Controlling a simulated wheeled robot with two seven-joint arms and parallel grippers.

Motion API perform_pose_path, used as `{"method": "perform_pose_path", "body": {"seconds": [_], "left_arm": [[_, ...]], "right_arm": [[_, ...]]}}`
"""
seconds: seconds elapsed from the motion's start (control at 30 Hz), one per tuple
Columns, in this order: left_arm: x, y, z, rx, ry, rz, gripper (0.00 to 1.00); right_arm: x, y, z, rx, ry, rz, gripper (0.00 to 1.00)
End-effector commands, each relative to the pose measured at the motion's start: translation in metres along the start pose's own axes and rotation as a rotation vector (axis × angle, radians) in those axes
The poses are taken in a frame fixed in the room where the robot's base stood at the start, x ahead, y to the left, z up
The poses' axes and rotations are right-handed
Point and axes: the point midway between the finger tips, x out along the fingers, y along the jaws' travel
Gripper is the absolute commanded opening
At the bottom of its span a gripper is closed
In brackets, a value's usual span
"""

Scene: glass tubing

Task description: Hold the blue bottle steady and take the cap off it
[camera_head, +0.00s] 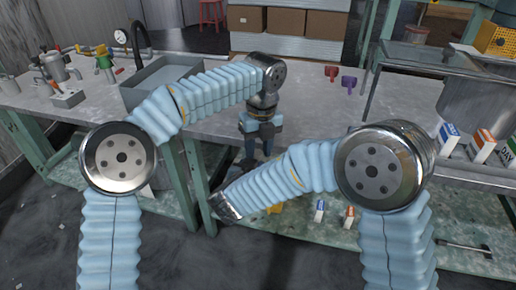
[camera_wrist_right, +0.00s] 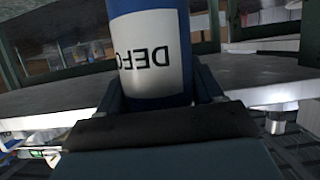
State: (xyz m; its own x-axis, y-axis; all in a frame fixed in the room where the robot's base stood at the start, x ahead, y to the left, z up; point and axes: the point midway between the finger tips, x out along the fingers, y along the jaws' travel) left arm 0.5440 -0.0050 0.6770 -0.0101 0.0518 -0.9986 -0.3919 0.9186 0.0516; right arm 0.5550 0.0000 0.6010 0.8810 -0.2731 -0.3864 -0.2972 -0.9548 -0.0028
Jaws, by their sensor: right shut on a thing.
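The blue bottle (camera_wrist_right: 160,101) has a white label with dark letters that appear upside down. It fills the middle of the right wrist view and runs out of the top, so its cap is not seen there. My right gripper (camera_wrist_right: 159,92) is shut on the bottle, with dark fingers on both sides of it. In the head view I cannot make out the bottle or the right gripper at the end of my right arm. My left gripper (camera_head: 259,146) points down in front of the table's front edge in the head view. I cannot tell whether its fingers are apart.
The grey table (camera_head: 310,110) has clear room in its middle. A sink (camera_head: 165,77) is at the left, and red (camera_head: 331,73) and purple (camera_head: 349,84) cups stand at the back. Boxes with coloured labels (camera_head: 480,142) are at the right. A lower shelf (camera_head: 385,237) runs underneath.

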Motion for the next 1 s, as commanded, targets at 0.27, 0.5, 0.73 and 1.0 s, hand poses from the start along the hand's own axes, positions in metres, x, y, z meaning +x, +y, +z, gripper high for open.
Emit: {"method": "perform_pose_path", "body": {"seconds": [0.27,0.5,0.73,1.0], "left_arm": [[-0.0004,-0.0021,-0.0029,0.007,0.004,-0.003,0.56],[-0.0001,-0.0008,-0.0027,0.006,0.005,0.002,0.56],[0.0000,0.0001,-0.0026,0.005,0.006,0.004,0.56],[-0.0072,-0.0001,-0.0024,0.004,0.004,0.004,0.56]], "right_arm": [[-0.0013,-0.0025,-0.0001,-0.002,0.000,-0.007,0.00],[0.0003,-0.0004,-0.0006,0.001,0.001,-0.001,0.00],[0.0014,0.0010,-0.0010,0.002,0.001,0.003,0.00],[0.0022,0.0020,-0.0011,0.003,0.001,0.006,0.00]]}}
